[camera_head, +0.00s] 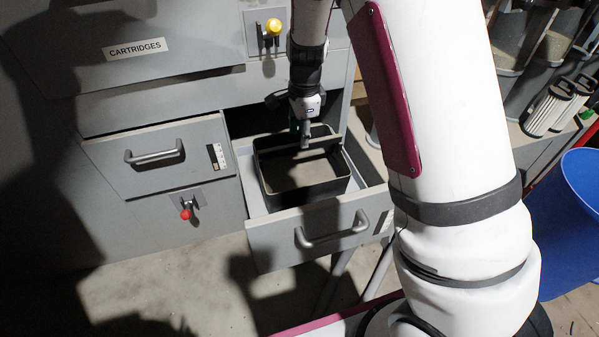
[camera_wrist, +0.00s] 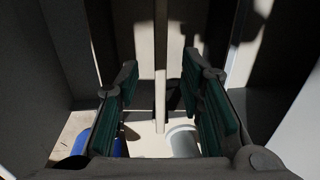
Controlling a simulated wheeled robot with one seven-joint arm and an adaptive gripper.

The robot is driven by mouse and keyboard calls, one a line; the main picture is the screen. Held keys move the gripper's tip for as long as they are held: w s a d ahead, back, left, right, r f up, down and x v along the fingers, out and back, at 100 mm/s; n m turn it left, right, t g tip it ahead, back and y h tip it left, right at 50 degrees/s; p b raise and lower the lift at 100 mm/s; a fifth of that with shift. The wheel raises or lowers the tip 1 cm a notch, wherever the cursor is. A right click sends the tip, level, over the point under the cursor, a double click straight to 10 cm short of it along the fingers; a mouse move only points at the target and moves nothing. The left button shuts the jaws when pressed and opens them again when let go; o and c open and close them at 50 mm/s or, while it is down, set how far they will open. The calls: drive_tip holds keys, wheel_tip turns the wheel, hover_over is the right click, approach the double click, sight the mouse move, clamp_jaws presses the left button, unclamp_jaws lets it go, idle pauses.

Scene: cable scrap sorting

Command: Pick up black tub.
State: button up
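The black tub (camera_head: 264,177) is a dark, rectangular, open-topped container with rounded corners. It sits inside the pulled-out grey drawer (camera_head: 262,230) in the head view. My gripper (camera_head: 304,142) points down over the back part of the tub, at this bar. In the wrist view my gripper (camera_wrist: 160,64) has its two green-padded fingers apart, with a thin upright strip (camera_wrist: 160,95) between them. I see no finger clearly touching the strip.
A closed drawer (camera_head: 120,175) with a handle is left of the open one. A yellow knob (camera_head: 273,26) and a red knob (camera_head: 186,213) stick out of the cabinet. A blue bin (camera_head: 570,230) stands at the right. Parts bins (camera_head: 510,50) line the back right.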

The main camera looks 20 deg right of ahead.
sight(301, 150)
drive_tip(key=shift+w+d+f+b, duration=0.1)
drive_tip(key=shift+w+f+b, duration=0.1)
drive_tip(key=shift+f+b, duration=0.95)
drive_tip(key=shift+w+f+b, duration=0.2)
drive_tip(key=shift+f+b, duration=0.3)
drive_tip(key=shift+f, duration=1.15)
clamp_jaws()
drive_tip(key=shift+r, duration=0.1)
